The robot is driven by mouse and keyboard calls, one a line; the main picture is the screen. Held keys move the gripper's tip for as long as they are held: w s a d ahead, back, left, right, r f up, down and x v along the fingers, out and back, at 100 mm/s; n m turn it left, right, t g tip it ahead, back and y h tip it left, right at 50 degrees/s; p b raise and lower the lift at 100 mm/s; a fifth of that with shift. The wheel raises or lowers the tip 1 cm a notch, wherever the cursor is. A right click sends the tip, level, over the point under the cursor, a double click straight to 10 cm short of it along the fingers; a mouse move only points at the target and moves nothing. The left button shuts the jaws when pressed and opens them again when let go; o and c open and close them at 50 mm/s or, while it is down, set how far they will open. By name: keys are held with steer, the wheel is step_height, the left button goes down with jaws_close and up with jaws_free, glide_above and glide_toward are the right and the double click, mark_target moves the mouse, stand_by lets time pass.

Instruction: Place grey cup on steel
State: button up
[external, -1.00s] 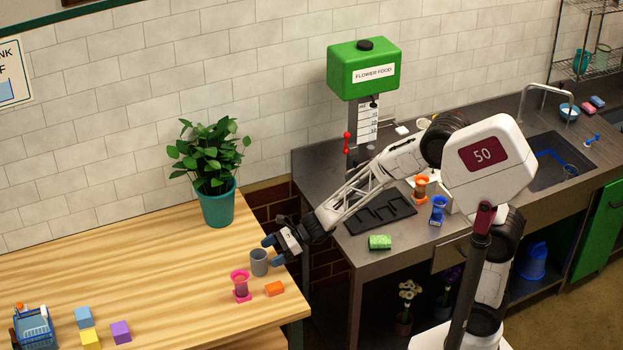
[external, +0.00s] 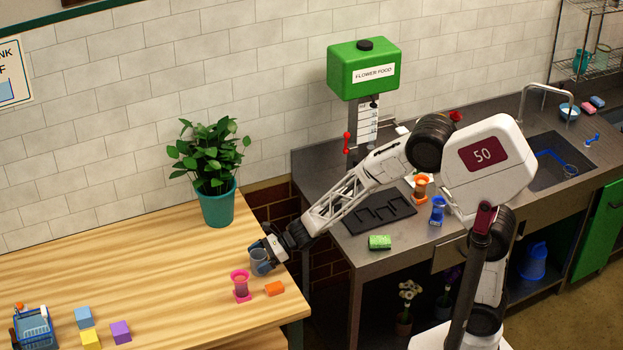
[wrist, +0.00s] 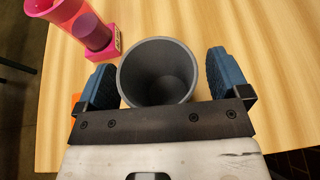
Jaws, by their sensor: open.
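The grey cup (external: 260,264) stands upright on the wooden table near its right edge. In the wrist view the cup (wrist: 158,74) sits between the two blue fingers of my gripper (wrist: 160,85), with a small gap showing on each side. My gripper (external: 262,256) is open around the cup in the external view, and its fingers partly hide the cup. The steel counter (external: 400,247) is to the right of the wooden table, across a gap.
A potted plant (external: 217,207) is behind.

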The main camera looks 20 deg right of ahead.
stand_by(0.5)
steer(key=c, duration=1.1)
steer(key=shift+c, duration=0.2)
steer(key=shift+r, duration=0.1)
steer(key=shift+r, duration=0.45)
step_height(320, 180, up, 3)
steer(key=shift+s+f, duration=0.1)
steer(key=shift+f, duration=0.05)
steer(key=s+d+r, duration=0.1)
steer(key=s+d, duration=0.9)
steer(key=d, duration=0.2)
steer(key=shift+s, duration=0.2)
steer(key=shift+r, duration=0.1)
steer(key=shift+w, duration=0.1)
